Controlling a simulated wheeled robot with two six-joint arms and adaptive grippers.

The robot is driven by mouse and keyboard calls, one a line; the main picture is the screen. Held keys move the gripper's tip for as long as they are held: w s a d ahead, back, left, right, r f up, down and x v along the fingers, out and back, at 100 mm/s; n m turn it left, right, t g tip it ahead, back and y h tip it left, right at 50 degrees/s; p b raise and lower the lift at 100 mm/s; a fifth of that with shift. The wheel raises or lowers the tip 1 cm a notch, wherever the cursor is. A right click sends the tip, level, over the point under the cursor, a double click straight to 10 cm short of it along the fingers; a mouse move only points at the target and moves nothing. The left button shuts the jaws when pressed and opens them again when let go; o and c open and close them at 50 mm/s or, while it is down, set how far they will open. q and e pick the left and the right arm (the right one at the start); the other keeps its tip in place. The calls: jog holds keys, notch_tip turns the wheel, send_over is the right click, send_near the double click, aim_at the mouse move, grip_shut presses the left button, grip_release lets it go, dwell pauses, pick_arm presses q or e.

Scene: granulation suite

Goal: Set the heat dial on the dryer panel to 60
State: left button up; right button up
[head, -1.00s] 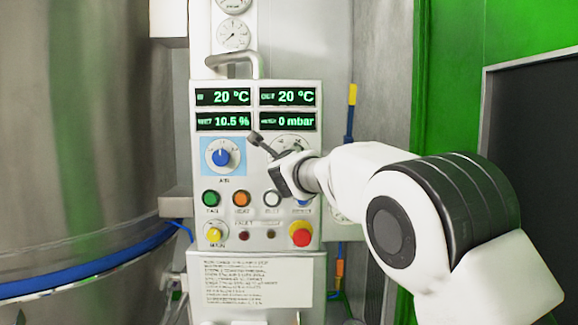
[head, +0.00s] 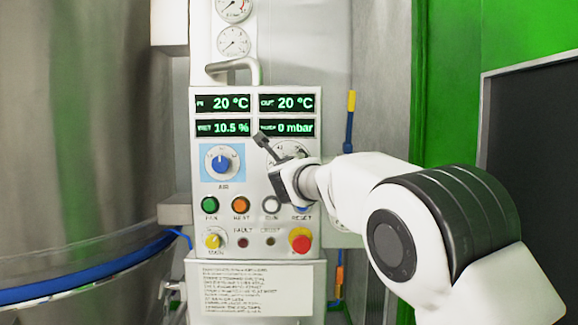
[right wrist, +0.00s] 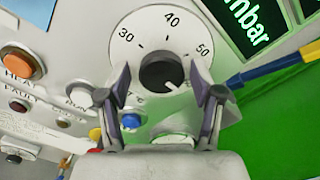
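The heat dial (right wrist: 162,72) is a black knob on a round white scale; 30, 40 and 50 are readable in the right wrist view. A pale mark shows at the knob's lower right edge; the scale below 50 is hidden by a finger. In the head view the heat dial (head: 290,147) is partly covered by my right gripper (head: 270,152). In the right wrist view my right gripper (right wrist: 160,80) is open, one finger on each side of the knob, with gaps visible. My left gripper is not in view.
The dryer panel (head: 222,262) also holds a blue AIR dial (head: 222,160), several buttons, a red emergency knob (head: 300,240) and displays reading 20 °C, 20 °C, 10.5 % and 0 mbar. A metal handle (head: 235,68) juts out above. A steel vessel (head: 90,120) stands left.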

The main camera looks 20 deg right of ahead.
jog(key=shift+r, duration=0.1)
jog(key=v, duration=1.2)
